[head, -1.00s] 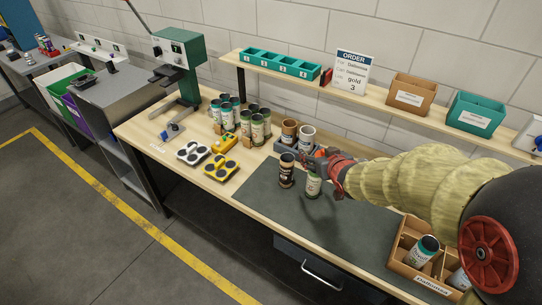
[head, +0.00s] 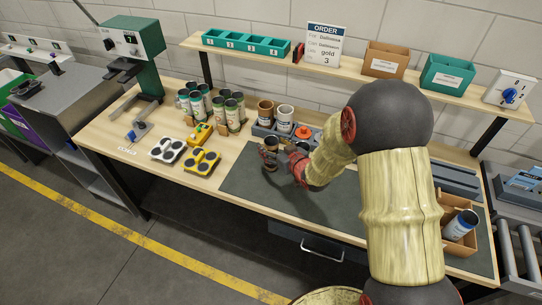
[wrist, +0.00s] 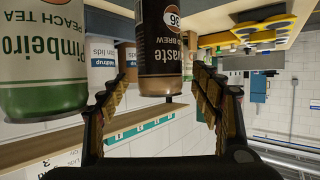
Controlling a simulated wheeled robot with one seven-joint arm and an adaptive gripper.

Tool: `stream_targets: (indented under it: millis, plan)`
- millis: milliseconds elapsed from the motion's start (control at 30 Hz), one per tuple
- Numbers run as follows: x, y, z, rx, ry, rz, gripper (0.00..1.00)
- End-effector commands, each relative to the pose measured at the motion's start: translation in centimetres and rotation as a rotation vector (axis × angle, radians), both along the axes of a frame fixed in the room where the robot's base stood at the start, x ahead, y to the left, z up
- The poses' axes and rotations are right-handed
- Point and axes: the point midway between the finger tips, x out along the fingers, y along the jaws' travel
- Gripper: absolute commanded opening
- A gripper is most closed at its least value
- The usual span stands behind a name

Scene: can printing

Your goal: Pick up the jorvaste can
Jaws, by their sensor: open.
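The jorvaste can (wrist: 165,45) is dark brown with a "36" and brew lettering in the wrist view, which shows the scene upside down. In the head view the can (head: 271,145) stands on the dark mat, its lower part hidden by my gripper (head: 276,160). My gripper (wrist: 162,92) is open, its fingers on either side of the can in the wrist view, with gaps visible. I cannot tell how deep the can is between them. A green-and-white Pimbeiro peach tea can (wrist: 42,50) is close by at the left of the wrist view; my arm hides it in the head view.
Two cans, brown (head: 265,112) and white (head: 285,118), stand in a grey holder behind. Several cans (head: 234,108) stand at the back left, near yellow (head: 203,160) and white (head: 167,150) trays. A cardboard box (head: 470,243) with a can is at right. The mat's left part (head: 245,175) is clear.

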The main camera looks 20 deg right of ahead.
Motion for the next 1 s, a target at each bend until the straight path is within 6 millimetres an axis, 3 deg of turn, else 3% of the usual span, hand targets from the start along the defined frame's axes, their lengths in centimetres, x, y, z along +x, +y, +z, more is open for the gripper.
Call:
stream_targets:
  millis: [167, 533, 833, 1000]
  plan:
    - [0.9, 0.3, -0.5, 0.0, 0.002, 0.001, 0.65]
    - [5.3, 1.3, -2.4, 0.0, 0.003, 0.0, 0.65]
    - [5.7, 1.3, -2.4, 0.0, 0.002, -0.001, 0.65]
    - [5.6, 1.3, -2.4, 0.0, 0.002, -0.001, 0.55]
